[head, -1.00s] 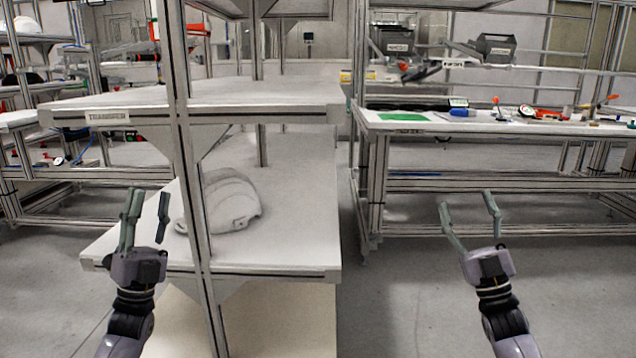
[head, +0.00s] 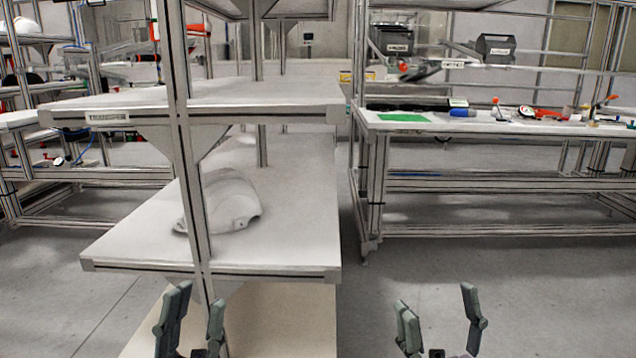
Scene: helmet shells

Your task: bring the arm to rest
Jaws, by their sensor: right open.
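My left gripper (head: 196,305) is at the bottom of the head view, left of centre, its fingers spread and nothing between them. It is below and in front of the lower shelf's front edge. My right gripper (head: 438,308) is at the bottom right of centre, open and empty, over the grey floor. A white helmet shell (head: 232,202) lies on the lower shelf (head: 297,240) of the rack, partly hidden by the rack's front post. Both grippers are apart from the shell. My arms below the grippers are mostly out of view.
The rack's middle shelf (head: 270,92), labelled TRANSFER, is bare. The rack post (head: 185,150) stands near my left gripper. A workbench (head: 470,127) with a green mat (head: 403,117) and tools is at the right. The floor (head: 560,290) at the right is clear.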

